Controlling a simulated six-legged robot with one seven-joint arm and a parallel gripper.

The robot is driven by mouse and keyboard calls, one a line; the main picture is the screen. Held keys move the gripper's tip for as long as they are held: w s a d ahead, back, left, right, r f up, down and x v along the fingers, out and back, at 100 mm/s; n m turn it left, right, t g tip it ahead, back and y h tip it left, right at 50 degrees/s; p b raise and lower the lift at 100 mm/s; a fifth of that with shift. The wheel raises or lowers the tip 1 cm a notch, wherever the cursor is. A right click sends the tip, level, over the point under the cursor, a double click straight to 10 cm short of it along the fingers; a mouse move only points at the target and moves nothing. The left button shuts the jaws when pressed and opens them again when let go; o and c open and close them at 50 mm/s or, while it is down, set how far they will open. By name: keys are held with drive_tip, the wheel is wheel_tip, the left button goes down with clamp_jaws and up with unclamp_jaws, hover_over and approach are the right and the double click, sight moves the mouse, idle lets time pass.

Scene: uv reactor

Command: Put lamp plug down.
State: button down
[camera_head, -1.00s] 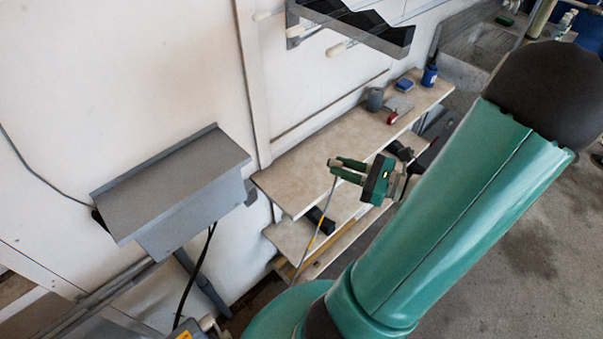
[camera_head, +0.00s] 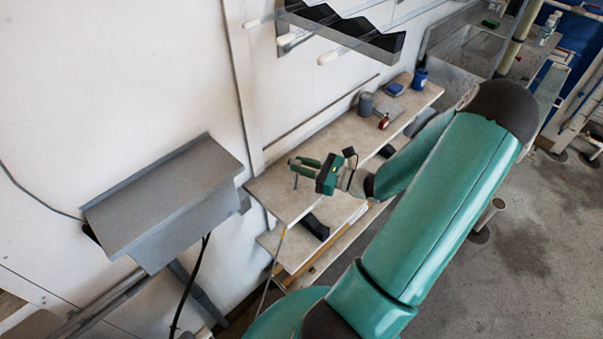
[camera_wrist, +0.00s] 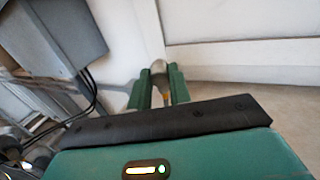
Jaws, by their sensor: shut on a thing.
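My gripper (camera_head: 304,166) is over the left end of the bench's upper board (camera_head: 335,150) in the head view. In the wrist view my gripper (camera_wrist: 160,88) has its two green fingers shut on the lamp plug (camera_wrist: 158,67), a pale rounded piece showing between and beyond the fingertips. Its lower part is hidden by the fingers. A thin grey and yellow cable (camera_head: 274,262) hangs down past the bench's left end. I cannot tell whether the plug touches the board.
A grey cup (camera_head: 366,104), a red item (camera_head: 384,122) and blue items (camera_head: 420,79) stand farther along the board. A grey wall box (camera_head: 165,195) is to the left. A rack (camera_head: 340,30) hangs above. The board's left end looks clear.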

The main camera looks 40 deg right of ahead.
drive_tip(key=shift+w+f, duration=0.2)
drive_tip(key=shift+f, duration=0.85)
drive_tip(key=shift+w+f, duration=0.2)
drive_tip(key=shift+f, duration=0.8)
